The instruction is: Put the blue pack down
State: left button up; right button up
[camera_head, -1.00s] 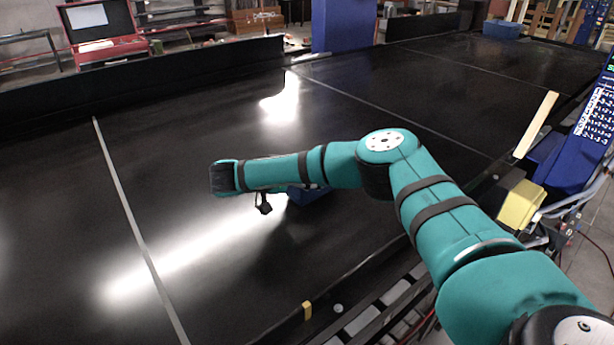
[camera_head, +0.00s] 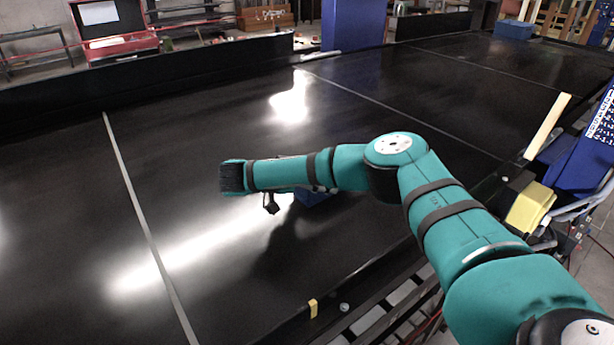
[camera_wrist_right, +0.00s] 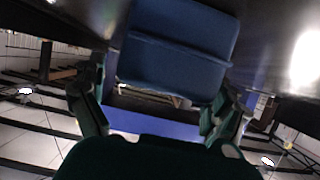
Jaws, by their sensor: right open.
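The blue pack (camera_head: 313,198) is on the black conveyor belt (camera_head: 70,220), mostly hidden behind my right forearm in the head view. In the right wrist view the pack (camera_wrist_right: 180,55) is large, with a raised ridge across it, and lies against the dark belt. My right gripper (camera_wrist_right: 160,95) is open, with one finger on each side of the pack's near end. I cannot tell whether either finger touches it. In the head view my right gripper's fingers are hidden. My left gripper is out of view.
A low black wall (camera_head: 150,87) runs along the belt's far side. A yellow block (camera_head: 530,207) and a blue machine (camera_head: 580,160) stand at the right. A blue bin (camera_head: 513,29) is at the far end. The belt left of my arm is clear.

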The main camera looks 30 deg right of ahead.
jog(key=b+v, duration=0.2)
jog(key=v, duration=1)
